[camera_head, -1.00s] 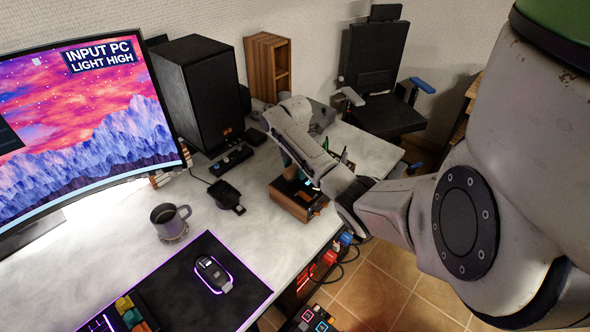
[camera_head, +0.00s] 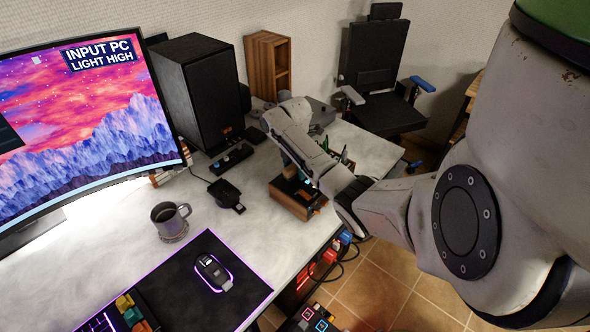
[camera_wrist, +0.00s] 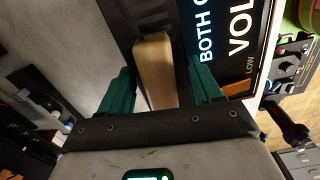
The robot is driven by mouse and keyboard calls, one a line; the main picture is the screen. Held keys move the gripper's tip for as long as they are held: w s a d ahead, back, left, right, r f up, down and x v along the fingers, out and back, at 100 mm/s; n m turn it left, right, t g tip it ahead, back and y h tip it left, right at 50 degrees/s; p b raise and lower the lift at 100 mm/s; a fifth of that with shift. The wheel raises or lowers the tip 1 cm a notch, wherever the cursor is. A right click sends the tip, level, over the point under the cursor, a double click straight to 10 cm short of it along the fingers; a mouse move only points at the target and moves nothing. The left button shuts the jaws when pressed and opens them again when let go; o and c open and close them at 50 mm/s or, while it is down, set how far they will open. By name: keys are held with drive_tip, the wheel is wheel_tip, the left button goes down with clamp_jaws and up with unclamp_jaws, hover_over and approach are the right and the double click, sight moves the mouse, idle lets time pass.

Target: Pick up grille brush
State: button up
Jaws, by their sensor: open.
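A pale wooden piece (camera_wrist: 155,72), which looks like the grille brush's handle, stands upright in the picture in the wrist view. Dark ribbed material lies at its top end. My gripper (camera_wrist: 159,68) has its two green fingers apart, one on each side of the wooden piece. Gaps show between the fingers and the wood. In the head view my gripper (camera_head: 288,163) reaches down over a wood-sided box (camera_head: 298,205) near the desk's right edge. My arm hides most of that spot, and the brush cannot be made out there.
A screen with large white letters (camera_wrist: 232,42) is close to the right finger in the wrist view. A black speaker (camera_head: 207,95), a mug (camera_head: 167,222) and a mouse (camera_head: 212,271) stand left on the desk (camera_head: 232,215). A chair (camera_head: 375,75) is behind.

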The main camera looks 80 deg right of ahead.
drive_tip(key=c, duration=1.1)
drive_tip(key=shift+o, duration=0.2)
drive_tip(key=shift+r, duration=0.15)
